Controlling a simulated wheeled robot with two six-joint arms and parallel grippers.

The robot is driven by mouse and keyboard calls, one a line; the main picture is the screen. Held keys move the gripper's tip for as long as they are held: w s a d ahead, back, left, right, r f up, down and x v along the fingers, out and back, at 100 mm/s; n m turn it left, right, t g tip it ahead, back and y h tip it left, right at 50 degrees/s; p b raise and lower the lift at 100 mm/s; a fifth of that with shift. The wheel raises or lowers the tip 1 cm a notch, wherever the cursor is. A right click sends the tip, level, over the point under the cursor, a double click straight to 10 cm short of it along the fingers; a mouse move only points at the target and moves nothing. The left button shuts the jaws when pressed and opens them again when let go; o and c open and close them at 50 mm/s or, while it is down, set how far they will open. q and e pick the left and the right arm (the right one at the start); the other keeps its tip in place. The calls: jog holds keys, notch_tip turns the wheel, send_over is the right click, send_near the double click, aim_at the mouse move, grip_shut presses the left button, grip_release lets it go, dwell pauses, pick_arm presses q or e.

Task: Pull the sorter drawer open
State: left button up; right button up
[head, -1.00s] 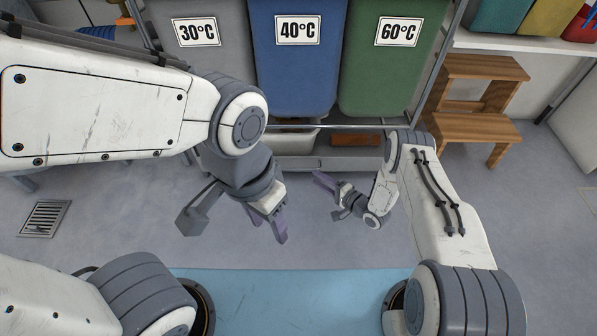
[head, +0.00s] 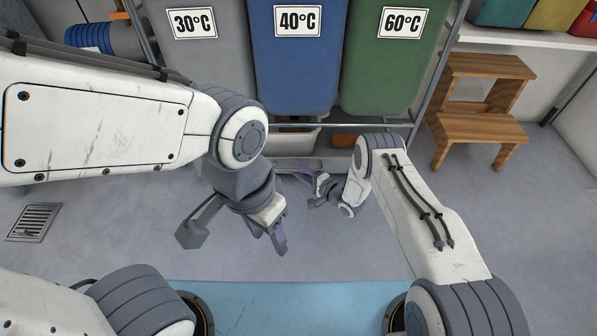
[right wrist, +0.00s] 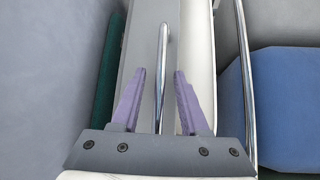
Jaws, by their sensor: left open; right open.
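The sorter drawer (head: 332,164) is the low grey front under the hanging bags, seen partly behind my right arm in the head view. In the right wrist view its front (right wrist: 142,50) runs up the picture, with a chrome bar handle (right wrist: 163,60) on it. My right gripper (right wrist: 160,72) is open, with one purple finger on each side of the handle; gaps show on both sides. In the head view the right gripper (head: 304,172) is at the drawer front. My left gripper (head: 279,238) is open and empty, hanging above the floor nearer to me.
A white bin (head: 296,140) and a brown item (head: 343,141) show behind the drawer front. A wooden step stool (head: 482,130) stands at right. The floor has a drain grate (head: 34,222) at left.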

grip_shut()
dwell(1.4)
